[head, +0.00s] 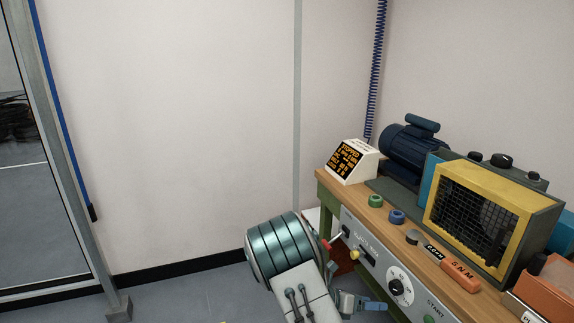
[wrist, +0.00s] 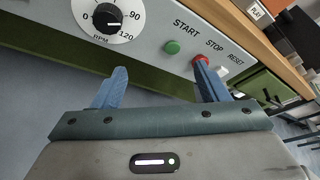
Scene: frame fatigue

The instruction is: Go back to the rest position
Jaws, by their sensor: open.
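My gripper (head: 364,304) is low at the front of the workbench in the head view, with my arm's teal and white links beside it. In the wrist view, my gripper's two blue fingers (wrist: 161,82) are spread apart with nothing between them. They point at the front of the control panel (wrist: 150,42). The right finger overlaps the area of the red stop button (wrist: 200,60); I cannot tell whether it touches. The green start button (wrist: 173,47) shows between the fingers, beyond them.
The workbench (head: 376,207) carries a display reading STOPPED (head: 350,160), a blue motor (head: 415,146) and a yellow-framed mesh guard (head: 482,222). The panel has an RPM dial (wrist: 107,18) and a white reset button (wrist: 222,71). Floor (head: 180,298) to the left is clear.

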